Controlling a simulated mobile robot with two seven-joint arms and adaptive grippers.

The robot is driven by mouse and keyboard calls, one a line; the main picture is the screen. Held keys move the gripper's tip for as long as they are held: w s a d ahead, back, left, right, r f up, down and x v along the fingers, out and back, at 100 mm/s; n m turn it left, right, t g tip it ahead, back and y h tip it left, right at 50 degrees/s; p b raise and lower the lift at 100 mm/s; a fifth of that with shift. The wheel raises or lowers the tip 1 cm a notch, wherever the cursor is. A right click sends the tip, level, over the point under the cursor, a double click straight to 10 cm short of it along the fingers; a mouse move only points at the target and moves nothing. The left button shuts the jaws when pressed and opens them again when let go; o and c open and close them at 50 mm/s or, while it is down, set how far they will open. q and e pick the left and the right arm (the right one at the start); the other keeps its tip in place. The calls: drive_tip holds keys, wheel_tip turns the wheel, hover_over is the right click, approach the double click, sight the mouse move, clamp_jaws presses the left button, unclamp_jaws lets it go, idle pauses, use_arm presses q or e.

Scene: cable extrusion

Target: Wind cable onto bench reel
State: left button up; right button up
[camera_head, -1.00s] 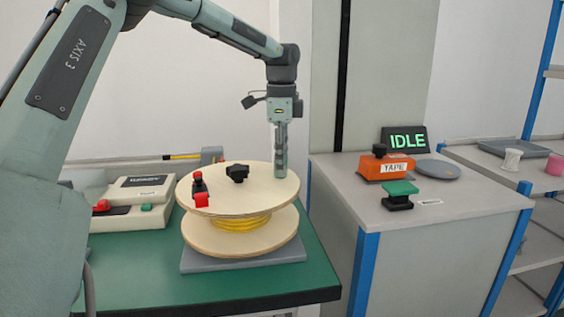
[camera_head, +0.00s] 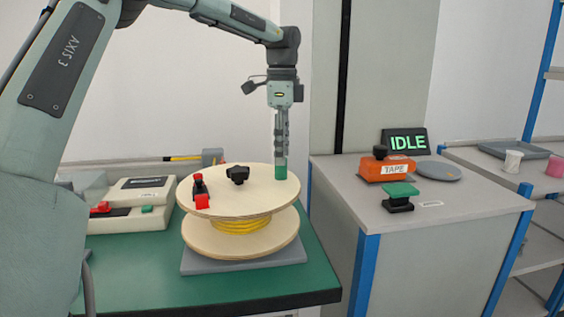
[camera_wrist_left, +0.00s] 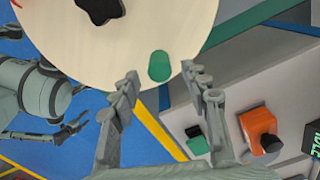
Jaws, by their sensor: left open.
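The bench reel (camera_head: 212,240) has two pale wooden flanges with yellow cable (camera_head: 243,225) wound between them. A green crank knob (camera_head: 281,172) stands upright near the right edge of its top flange; it also shows in the left wrist view (camera_wrist_left: 159,66). My left gripper (camera_head: 281,153) is open and empty, pointing down just above the knob. In the left wrist view its fingertips (camera_wrist_left: 161,82) are spread, with the knob beyond the gap. A red clip (camera_head: 200,192) and a black hub knob (camera_head: 237,174) sit on the flange. My right gripper (camera_wrist_left: 72,130) appears small in the left wrist view; its jaws are unclear.
A grey and white device (camera_head: 135,190) with red and green buttons stands left of the reel on the green bench (camera_head: 130,275). Blue-posted shelves stand far right.

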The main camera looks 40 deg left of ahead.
use_arm(q)
wheel_tip(320, 180, up, 8)
drive_tip(key=shift+r, duration=0.2)
idle(0.3)
